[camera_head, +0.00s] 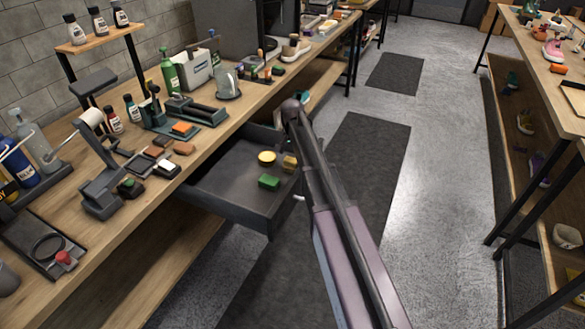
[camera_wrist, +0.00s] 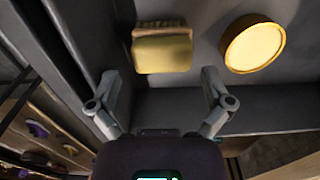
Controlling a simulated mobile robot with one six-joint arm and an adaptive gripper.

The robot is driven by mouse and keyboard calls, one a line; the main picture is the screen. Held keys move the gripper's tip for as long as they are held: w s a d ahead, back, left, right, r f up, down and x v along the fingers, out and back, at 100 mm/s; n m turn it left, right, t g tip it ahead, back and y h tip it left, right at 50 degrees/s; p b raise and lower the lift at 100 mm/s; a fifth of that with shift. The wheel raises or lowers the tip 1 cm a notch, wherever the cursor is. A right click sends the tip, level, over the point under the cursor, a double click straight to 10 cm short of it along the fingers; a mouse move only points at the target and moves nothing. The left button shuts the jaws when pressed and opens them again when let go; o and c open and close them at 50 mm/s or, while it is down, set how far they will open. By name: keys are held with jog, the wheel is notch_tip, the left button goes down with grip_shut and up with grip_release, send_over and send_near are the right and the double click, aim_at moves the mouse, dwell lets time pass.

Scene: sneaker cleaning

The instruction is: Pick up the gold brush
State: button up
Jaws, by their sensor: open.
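The gold brush (camera_wrist: 162,52) lies in the open dark drawer (camera_head: 225,185), with a yellow block face and a brownish bristle edge showing in the wrist view. In the head view the brush (camera_head: 289,162) sits at the drawer's right side, close beside my arm. My gripper (camera_wrist: 160,76) is open and empty, with its fingers spread wide. In the wrist view the brush lies just beyond the fingertips, between their lines, and does not appear to be held. In the head view my arm hides most of the gripper.
A round yellow tin (camera_wrist: 252,44) lies right of the brush in the wrist view; it also shows in the head view (camera_head: 266,157). Drawer walls stand close around. The workbench (camera_head: 150,205) above is crowded with bottles and tools.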

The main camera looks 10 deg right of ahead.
aim_at(292, 160)
jog(key=shift+f, duration=0.1)
jog(key=shift+f+b, duration=2.55)
jog(key=shift+b, duration=0.05)
jog(key=c, duration=0.8)
